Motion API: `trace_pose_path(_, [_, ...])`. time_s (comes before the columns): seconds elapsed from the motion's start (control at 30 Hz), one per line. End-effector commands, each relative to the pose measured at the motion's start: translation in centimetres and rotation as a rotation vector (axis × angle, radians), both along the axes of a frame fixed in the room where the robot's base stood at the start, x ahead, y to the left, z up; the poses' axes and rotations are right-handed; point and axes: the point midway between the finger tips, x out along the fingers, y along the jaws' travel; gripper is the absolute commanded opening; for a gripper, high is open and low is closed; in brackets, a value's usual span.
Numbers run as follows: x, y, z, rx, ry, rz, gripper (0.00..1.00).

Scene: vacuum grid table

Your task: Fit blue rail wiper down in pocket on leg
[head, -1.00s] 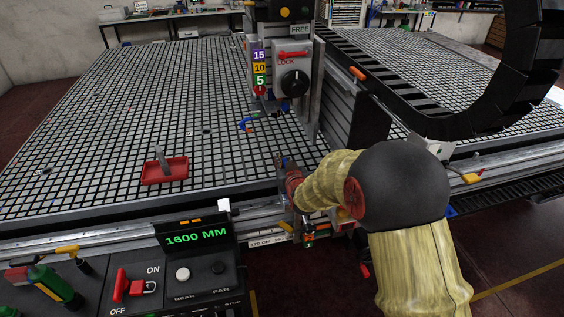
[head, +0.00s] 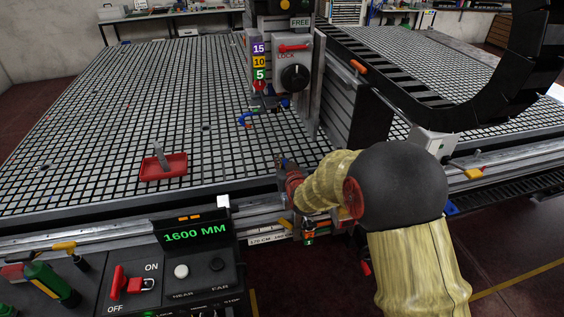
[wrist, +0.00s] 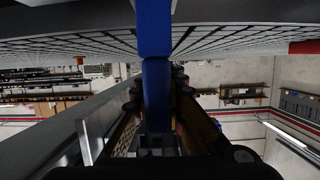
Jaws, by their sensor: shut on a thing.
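In the wrist view my gripper (wrist: 156,76) is shut on the blue rail wiper (wrist: 155,30), a long narrow blue bar. The bar runs from between the fingers to the top edge of the picture. In the head view my gripper is mostly hidden by my own wrist and arm, beside the table's front rail; the wiper cannot be made out there. The pocket cannot be made out in either view.
A red tray (head: 163,167) holding a grey part lies on the grid table (head: 90,130). A control panel (head: 196,236) reading 1600 MM stands in front. The lock box (head: 293,70) and black cable chain (head: 480,115) are above. Open grid lies left of the machine.

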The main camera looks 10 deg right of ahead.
Motion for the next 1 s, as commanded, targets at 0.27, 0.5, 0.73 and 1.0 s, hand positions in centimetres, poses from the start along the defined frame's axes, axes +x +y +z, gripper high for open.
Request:
trace_pose_path(0.27, [0.0,0.0,-0.7,0.0,0.0,0.0,0.0])
trace_pose_path(0.5, [0.0,0.0,-1.2,0.0,0.0,0.0,0.0])
trace_pose_path(0.73, [0.0,0.0,-1.8,0.0,0.0,0.0,0.0])
trace_pose_path(1.0, [0.0,0.0,-2.4,0.0,0.0,0.0,0.0])
